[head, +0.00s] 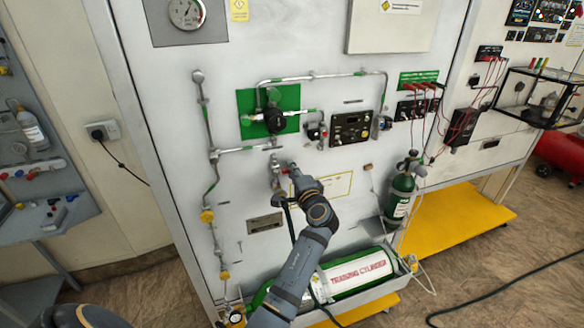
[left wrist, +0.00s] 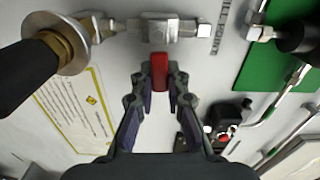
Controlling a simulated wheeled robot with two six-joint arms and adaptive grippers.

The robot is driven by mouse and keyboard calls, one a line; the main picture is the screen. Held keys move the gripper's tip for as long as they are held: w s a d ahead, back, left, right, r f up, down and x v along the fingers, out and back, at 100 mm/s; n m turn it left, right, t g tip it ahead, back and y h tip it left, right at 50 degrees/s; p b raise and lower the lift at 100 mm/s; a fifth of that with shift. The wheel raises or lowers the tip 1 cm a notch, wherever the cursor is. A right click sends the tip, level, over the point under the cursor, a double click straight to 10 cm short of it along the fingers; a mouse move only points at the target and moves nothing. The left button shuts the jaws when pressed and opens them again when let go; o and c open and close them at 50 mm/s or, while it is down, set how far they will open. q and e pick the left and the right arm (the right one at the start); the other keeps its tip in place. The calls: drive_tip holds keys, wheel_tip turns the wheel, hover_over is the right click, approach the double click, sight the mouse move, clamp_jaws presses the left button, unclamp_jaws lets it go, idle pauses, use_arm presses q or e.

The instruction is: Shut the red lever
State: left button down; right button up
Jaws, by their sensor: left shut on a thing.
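The red lever (left wrist: 159,72) shows in the left wrist view, below a steel valve body (left wrist: 168,30) on the pipework. My left gripper (left wrist: 159,88) has its fingertips closed around the lever's end, one on each side. In the head view my left gripper (head: 286,172) is at the white panel, just below the pipe that runs down from the green plate. There the lever is mostly hidden by the gripper and too small to make out clearly. My right gripper is not in view.
A black hose with a brass fitting (left wrist: 72,42) is close by at the upper left of the wrist view. A green plate (head: 246,102) with a black regulator (head: 274,121) sits above. A white and green cylinder (head: 358,272) lies in a tray below.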

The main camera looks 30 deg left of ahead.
sight(288, 136)
use_arm(q)
drive_tip(key=shift+f+m, duration=0.1)
drive_tip(key=shift+m, duration=0.2)
idle(0.4)
drive_tip(key=c, duration=1.3)
unclamp_jaws()
drive_tip(key=shift+a, duration=0.1)
wheel_tip(288, 136, up, 10)
drive_tip(key=shift+f, duration=0.1)
